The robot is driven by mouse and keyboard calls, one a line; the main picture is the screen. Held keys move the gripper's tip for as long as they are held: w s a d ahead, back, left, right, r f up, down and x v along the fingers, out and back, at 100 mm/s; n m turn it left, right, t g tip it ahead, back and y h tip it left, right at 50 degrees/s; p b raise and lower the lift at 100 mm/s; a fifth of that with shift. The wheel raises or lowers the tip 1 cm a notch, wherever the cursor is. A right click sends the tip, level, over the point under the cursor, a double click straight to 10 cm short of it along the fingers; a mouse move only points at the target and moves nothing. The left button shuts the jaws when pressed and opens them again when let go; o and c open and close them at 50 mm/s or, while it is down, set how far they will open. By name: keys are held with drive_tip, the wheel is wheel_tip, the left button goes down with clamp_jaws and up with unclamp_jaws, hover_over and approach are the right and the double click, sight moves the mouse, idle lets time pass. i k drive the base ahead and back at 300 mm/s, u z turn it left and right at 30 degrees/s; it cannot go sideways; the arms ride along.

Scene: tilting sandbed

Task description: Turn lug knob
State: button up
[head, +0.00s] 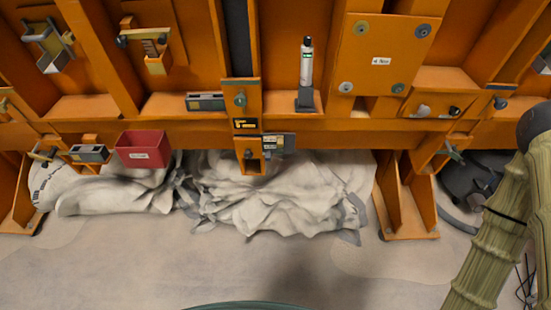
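Several small knobs sit on the orange steel frame (320,135), and I cannot tell which one is the lug knob. A grey-green knob (240,99) is on the central upright above a black and yellow label. A dark round knob (248,154) is on the orange tab below it. A star-shaped knob (452,151) is on the right brace. Another small knob (42,154) is at the left. My arm, in a ribbed yellow-green cover, shows at the right edge. My gripper is not in view.
A red bin (144,149) hangs on the lower beam at left. A white bottle (306,65) stands in a dark holder on the ledge. Crumpled pale sacks (280,195) lie under the frame. An orange foot (405,215) stands at right. The front floor (150,260) is clear.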

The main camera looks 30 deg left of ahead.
sight(247, 154)
drive_tip(key=z, duration=0.05)
drive_tip(key=k, duration=0.55)
drive_tip(key=u, duration=0.9)
drive_tip(key=i, duration=0.5)
